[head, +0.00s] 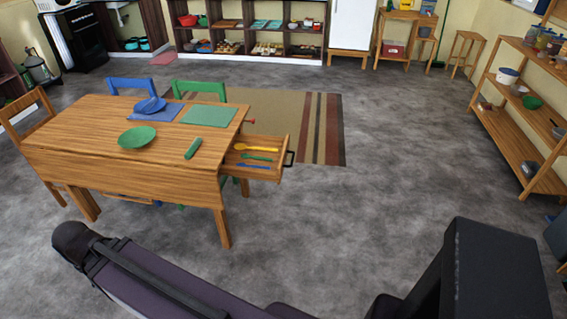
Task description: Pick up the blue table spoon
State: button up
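A wooden table (110,160) stands at the left with an open drawer (282,172) sticking out on its right side. In the drawer lie a yellow utensil (254,148) that looks like a spoon, a green utensil (258,157) and a thin blue utensil (254,166) at the near side. The blue one is too small to tell for sure whether it is a spoon. My arm crosses the bottom of the view, well in front of the table and apart from the drawer. My gripper does not show.
A green bowl (137,137), a blue bowl (150,105), placemats (209,116) and a green cylinder (193,148) are on the table. Chairs (199,90) stand around it. Shelves (505,135) line the right wall. The grey floor (400,160) between is clear.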

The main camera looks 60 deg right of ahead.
aim_at(241, 164)
jog(key=u, duration=0.05)
jog(key=k, duration=1.55)
jog(key=z, duration=1.6)
jog(key=i, duration=1.05)
jog(key=u, duration=0.05)
